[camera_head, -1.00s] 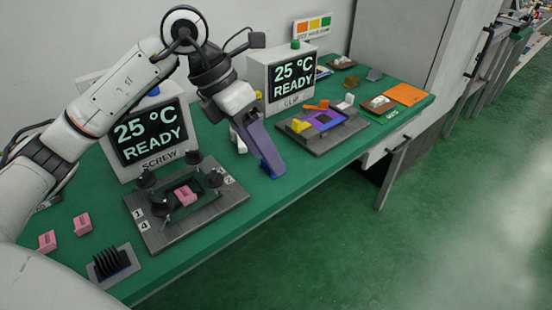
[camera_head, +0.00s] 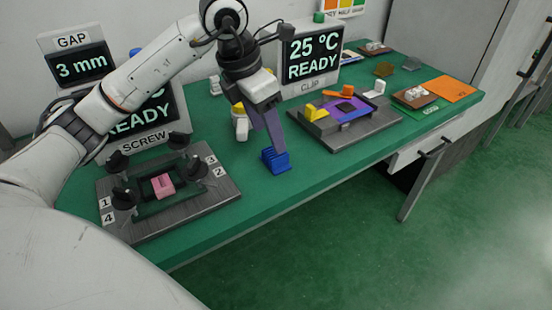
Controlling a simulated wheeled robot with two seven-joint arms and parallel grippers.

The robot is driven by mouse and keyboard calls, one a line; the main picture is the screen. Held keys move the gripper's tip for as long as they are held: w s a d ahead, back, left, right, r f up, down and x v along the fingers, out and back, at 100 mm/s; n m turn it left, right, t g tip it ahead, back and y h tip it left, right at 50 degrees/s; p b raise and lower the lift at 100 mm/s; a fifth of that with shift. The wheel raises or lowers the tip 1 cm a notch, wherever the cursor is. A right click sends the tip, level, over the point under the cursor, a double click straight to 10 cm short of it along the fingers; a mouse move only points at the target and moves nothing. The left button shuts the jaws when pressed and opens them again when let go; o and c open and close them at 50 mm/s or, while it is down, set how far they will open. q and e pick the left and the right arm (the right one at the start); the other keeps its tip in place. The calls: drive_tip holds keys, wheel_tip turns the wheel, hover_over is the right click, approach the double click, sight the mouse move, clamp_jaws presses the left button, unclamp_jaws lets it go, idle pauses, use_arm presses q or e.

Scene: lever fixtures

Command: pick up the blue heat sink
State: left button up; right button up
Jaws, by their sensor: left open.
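The blue heat sink (camera_head: 275,161) stands on the green table between the two lever fixtures, near the table's front edge. Its fins show at the top. My left gripper (camera_head: 276,144) reaches down over it from the upper left. The gripper is open, with its purple-grey finger at the heat sink's top edge. The near finger hides part of the view, so I cannot tell whether the jaws straddle the fins or touch them. My right gripper is not in view.
The screw fixture (camera_head: 225,193) with black knobs and a pink part (camera_head: 162,185) is at the left. The clip fixture (camera_head: 378,133) is to the right. Display boxes stand behind. An orange sheet (camera_head: 446,89) lies far right. Bare green table (camera_head: 240,213) is in front.

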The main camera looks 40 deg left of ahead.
sight(273, 152)
use_arm(q)
drive_tip(key=x, duration=0.5)
drive_tip(key=shift+w+f, duration=0.1)
drive_tip(key=shift+f, duration=0.3)
drive_tip(key=shift+c, duration=0.2)
drive_tip(key=c, duration=1.1)
